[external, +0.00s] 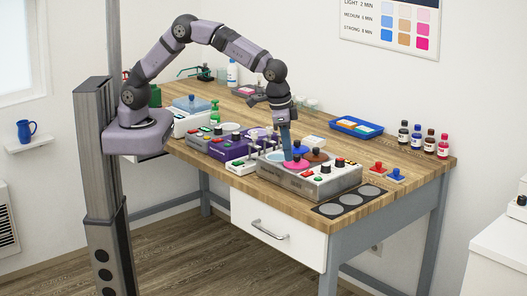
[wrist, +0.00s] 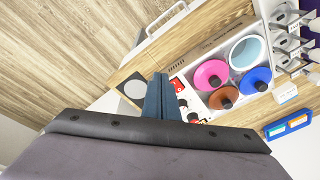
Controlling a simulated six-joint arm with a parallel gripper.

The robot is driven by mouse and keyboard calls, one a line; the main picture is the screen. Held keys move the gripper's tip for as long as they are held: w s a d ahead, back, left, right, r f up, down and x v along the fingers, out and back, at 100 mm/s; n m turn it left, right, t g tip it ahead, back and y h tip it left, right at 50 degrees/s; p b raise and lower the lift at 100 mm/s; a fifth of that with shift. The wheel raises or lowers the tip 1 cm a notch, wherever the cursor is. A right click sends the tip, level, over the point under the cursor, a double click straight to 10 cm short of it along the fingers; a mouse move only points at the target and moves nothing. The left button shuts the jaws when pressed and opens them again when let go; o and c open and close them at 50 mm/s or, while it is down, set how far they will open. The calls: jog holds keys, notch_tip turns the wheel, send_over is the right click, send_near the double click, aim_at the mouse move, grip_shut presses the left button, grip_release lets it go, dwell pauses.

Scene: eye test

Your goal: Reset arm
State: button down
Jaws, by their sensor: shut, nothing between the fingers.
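My gripper (external: 288,158) is shut and empty, its blue fingers pointing down over the grey station box on the bench; in the external view the tips overlap the area beside the pink lid. In the wrist view my shut fingers (wrist: 160,85) show beside the box's control panel, with the black gripper body below. The box (external: 297,186) carries a pink lid (wrist: 211,75), a blue lid (wrist: 256,80), a brown lid (wrist: 223,98) and an open pale round well (wrist: 247,52). I cannot tell whether the fingertips touch anything.
Grey and purple control boxes (external: 232,149) stand left of the station. A black strip with grey discs (external: 355,201) lies at the front right. Red and blue knobbed pieces (external: 395,175), several bottles (external: 429,140) and a blue tray (external: 356,127) are further right and back.

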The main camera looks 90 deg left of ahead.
jog(key=s+a+f+m+g, duration=0.1)
jog(key=s+a+f+m, duration=0.15)
jog(key=s, duration=0.65)
jog(key=s+a+f+m+g, duration=0.1)
jog(key=s+a+f+g, duration=0.2)
jog(key=s, duration=0.5)
jog(key=s+a+n, duration=0.1)
jog(key=s+a, duration=0.2)
jog(key=s, duration=0.4)
jog(key=s+a+n, duration=0.1)
jog(key=s+a, duration=0.2)
jog(key=s, duration=0.3)
jog(key=r, duration=0.1)
jog(key=w+a+r+n+t, duration=0.1)
jog(key=w+a+r+t+h, duration=0.1)
jog(key=shift+w+r+n, duration=0.1)
jog(key=shift+n, duration=0.15)
jog(key=c, duration=2.4)
grip_release()
jog(key=shift+c, duration=0.2)
